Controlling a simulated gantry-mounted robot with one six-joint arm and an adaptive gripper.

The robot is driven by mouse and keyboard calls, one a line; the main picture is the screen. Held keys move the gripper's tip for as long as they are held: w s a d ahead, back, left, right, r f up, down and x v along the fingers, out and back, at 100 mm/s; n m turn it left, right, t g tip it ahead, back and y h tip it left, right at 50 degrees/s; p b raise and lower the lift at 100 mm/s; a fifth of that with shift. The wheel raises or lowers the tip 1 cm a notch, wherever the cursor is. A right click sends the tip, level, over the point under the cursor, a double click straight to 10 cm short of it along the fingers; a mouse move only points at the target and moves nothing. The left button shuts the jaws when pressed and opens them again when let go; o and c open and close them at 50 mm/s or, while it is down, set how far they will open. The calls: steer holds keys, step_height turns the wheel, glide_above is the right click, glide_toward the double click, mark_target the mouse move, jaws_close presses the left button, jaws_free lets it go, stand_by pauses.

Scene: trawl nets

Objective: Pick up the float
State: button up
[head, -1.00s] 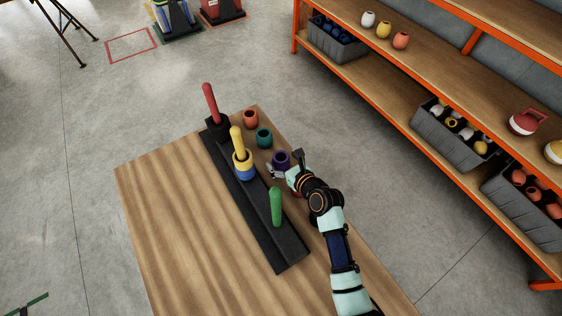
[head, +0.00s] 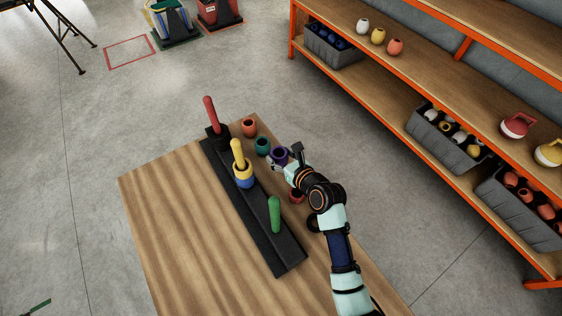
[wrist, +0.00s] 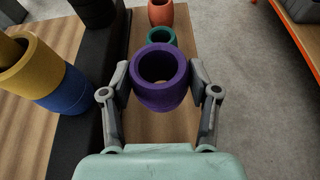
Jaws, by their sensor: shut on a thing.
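A purple ring-shaped float (head: 279,155) is held between the two fingers of my gripper (head: 277,161), and it appears raised a little above the table. In the wrist view, the purple float (wrist: 160,94) is upright, its open hole facing the camera, with a grey finger on each side. A teal float (head: 263,146) and an orange float (head: 249,128) stand on the table beyond it. A reddish float (head: 296,196) is partly hidden by my arm.
A black rack (head: 243,215) with a red peg (head: 210,114), yellow peg (head: 237,155) and green peg (head: 275,214) lies left of my gripper. Yellow and blue floats (head: 244,180) sit on the yellow peg. The wooden table (head: 185,220) is clear at left. Shelves (head: 400,90) stand at right.

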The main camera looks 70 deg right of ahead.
step_height(320, 180, up, 12)
steer(key=p, duration=0.3)
steer(key=shift+r, duration=0.25)
steer(key=shift+p, duration=0.3)
